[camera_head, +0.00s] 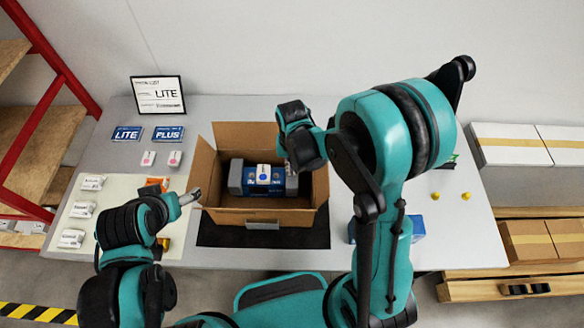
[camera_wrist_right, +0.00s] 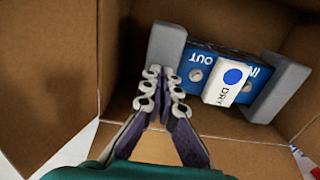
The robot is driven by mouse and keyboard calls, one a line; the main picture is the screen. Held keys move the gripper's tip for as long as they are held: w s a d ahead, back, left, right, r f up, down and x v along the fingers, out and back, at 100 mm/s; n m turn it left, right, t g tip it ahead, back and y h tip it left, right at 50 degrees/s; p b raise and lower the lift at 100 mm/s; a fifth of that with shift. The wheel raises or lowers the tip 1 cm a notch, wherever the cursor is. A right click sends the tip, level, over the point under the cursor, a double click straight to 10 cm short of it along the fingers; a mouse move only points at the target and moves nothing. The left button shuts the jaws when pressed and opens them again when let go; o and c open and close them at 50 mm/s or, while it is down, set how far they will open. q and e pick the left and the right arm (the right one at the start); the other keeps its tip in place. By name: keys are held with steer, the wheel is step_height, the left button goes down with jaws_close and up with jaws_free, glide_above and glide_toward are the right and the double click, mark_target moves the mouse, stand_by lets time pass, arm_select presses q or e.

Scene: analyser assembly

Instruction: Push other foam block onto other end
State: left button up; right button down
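A blue analyser (camera_head: 263,189) lies in the open cardboard box (camera_head: 267,215). A grey foam block (camera_head: 236,177) is at its left end and another (camera_head: 292,184) at its right end. In the right wrist view both foam blocks, near (camera_wrist_right: 164,52) and far (camera_wrist_right: 277,93), sit over the analyser's ends (camera_wrist_right: 196,72). My right gripper (camera_head: 300,165) is in the box over the right end. Its fingertips (camera_wrist_right: 161,82) are close together with nothing between, overlapping the near block in view; contact cannot be told. My left gripper (camera_head: 191,197) is by the box's left flap; its fingers are too small to judge.
A white packet with a blue dot (camera_wrist_right: 229,86) lies on the analyser. White packets (camera_head: 82,209) lie on a pale mat at left. Box walls and raised flaps surround my right gripper.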

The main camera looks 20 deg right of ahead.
steer(key=shift+r, duration=0.1)
steer(key=shift+r+p, duration=2.2)
steer(key=shift+r, duration=0.75)
steer(key=shift+r, duration=0.1)
